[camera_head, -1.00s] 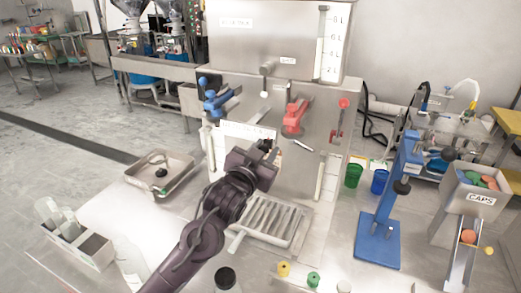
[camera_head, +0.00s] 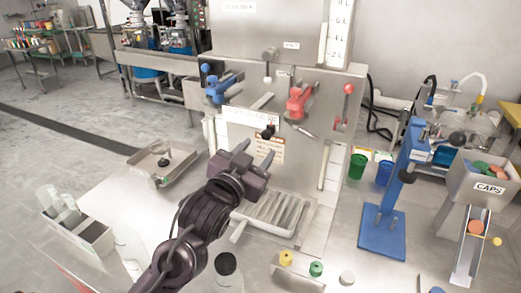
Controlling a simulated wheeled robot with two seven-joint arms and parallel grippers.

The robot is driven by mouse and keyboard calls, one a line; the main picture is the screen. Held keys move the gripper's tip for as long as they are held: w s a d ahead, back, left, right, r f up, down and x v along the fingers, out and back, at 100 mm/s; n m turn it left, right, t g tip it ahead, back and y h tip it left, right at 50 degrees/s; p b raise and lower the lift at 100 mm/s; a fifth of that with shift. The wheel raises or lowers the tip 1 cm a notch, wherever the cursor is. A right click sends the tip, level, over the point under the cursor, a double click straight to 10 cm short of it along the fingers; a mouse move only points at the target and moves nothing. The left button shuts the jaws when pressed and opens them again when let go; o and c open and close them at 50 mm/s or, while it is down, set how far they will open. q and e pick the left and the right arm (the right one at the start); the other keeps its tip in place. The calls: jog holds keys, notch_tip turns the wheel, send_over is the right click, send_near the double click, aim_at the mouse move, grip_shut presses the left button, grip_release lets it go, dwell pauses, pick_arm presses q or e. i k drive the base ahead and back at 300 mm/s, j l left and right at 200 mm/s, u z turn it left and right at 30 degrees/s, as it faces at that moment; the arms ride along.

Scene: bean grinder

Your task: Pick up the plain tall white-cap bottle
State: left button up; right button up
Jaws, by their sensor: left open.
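My left gripper (camera_head: 254,142) is open and empty, held up in front of the steel machine's lower panel, above the slatted drip tray (camera_head: 268,215). A pale, tall bottle (camera_head: 128,252) stands at the lower left, partly hidden behind my left arm; its cap cannot be made out. A bottle with a black cap (camera_head: 226,265) stands at the bottom centre, just right of my arm. A small round white cap (camera_head: 347,277) shows at the bottom, right of a yellow cap (camera_head: 286,257) and a green cap (camera_head: 316,268). My right gripper is not in view.
A bin of clear bottles (camera_head: 92,240) stands at the left, and a steel tray (camera_head: 160,165) behind it. The machine (camera_head: 345,130) has blue and red levers. A blue press (camera_head: 383,232), green and blue cups and a CAPS hopper (camera_head: 486,188) stand right.

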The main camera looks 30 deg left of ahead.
aim_at(129, 244)
jog(key=k+l, duration=0.1)
jog(key=k, duration=1.4)
